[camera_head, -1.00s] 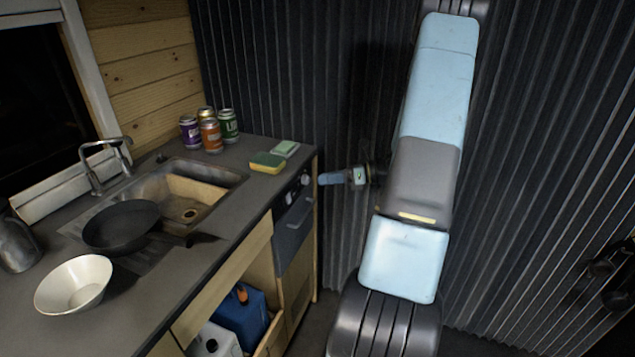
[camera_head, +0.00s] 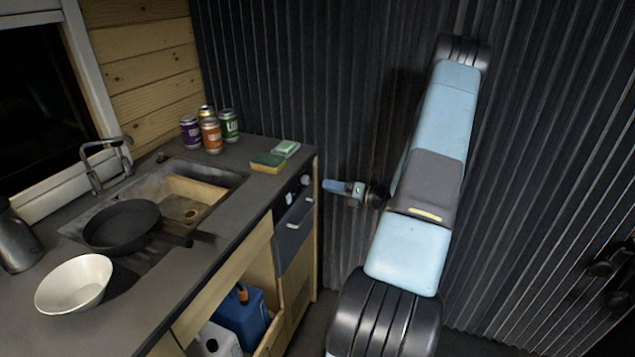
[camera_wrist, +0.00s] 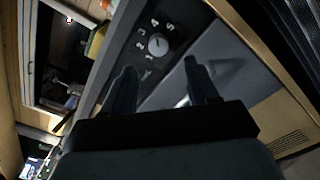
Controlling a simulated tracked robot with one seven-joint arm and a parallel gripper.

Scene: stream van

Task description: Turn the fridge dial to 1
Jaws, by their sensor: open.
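The fridge dial (camera_wrist: 157,45) is a round light-grey knob on a dark panel in the wrist view, with printed numbers 1 to 5 around it. I cannot tell surely which number it points to. In the head view the dial (camera_head: 305,179) is a small pale spot at the top of the fridge front. My gripper (camera_wrist: 160,75) is open and empty, its two dark fingers apart and pointing toward the panel, with the dial beyond and between them. In the head view my gripper (camera_head: 332,186) is to the right of the fridge front, apart from it.
The grey fridge door (camera_head: 293,232) with its handle (camera_head: 300,213) is below the panel. The counter (camera_head: 215,235) above holds a yellow-green sponge (camera_head: 267,163), several cans, a black pan (camera_head: 122,225) and a white bowl (camera_head: 74,284). A corrugated wall (camera_head: 345,110) stands behind my arm.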

